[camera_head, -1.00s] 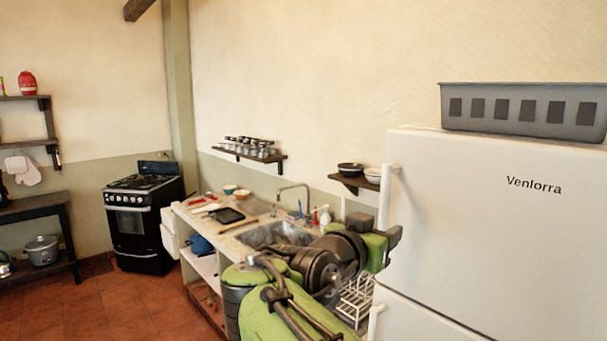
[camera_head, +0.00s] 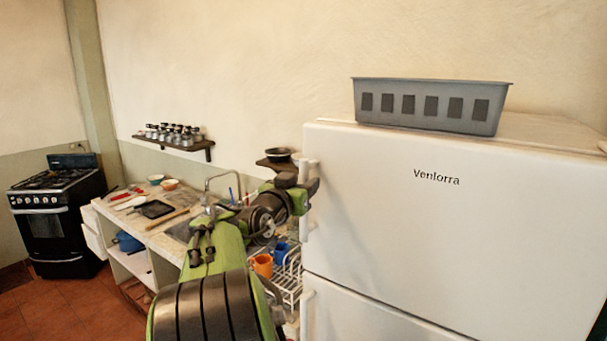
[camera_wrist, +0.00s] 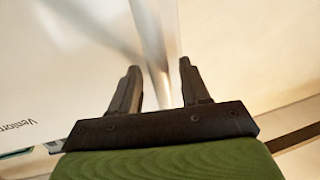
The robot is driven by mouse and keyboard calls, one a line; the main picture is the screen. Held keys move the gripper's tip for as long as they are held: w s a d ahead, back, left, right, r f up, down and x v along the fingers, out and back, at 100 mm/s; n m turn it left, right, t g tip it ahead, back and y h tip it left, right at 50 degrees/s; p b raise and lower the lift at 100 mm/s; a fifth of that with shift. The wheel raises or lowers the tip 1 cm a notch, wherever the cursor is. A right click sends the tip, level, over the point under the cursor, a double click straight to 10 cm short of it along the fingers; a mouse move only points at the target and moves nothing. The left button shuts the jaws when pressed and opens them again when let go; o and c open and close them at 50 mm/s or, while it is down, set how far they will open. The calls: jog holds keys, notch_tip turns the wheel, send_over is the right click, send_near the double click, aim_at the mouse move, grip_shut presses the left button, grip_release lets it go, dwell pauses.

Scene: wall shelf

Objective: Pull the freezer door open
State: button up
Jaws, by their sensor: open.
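The white fridge-freezer stands at the right in the head view. Its upper door (camera_head: 450,225), lettered "Venlorra", is shut. A white vertical handle (camera_head: 306,226) runs along that door's left edge, partly hidden by my gripper (camera_head: 313,188). In the wrist view my gripper (camera_wrist: 159,70) is open, with its two dark fingers apart. A pale bar (camera_wrist: 153,40), which looks like the handle, runs between the fingers. I cannot tell whether either finger touches it. Part of the lettering (camera_wrist: 15,130) shows at the left of the wrist view.
A grey basket (camera_head: 430,107) sits on top of the fridge. A lower door (camera_head: 365,315) is below the upper one. A counter (camera_head: 110,212) with a sink and a dish rack (camera_head: 288,285) stand left of the fridge. A small wall shelf (camera_head: 275,166) holds bowls.

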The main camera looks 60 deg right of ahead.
jog(key=shift+d, duration=0.85)
jog(key=shift+a, duration=0.1)
grip_shut()
jog(key=shift+a+f, duration=0.1)
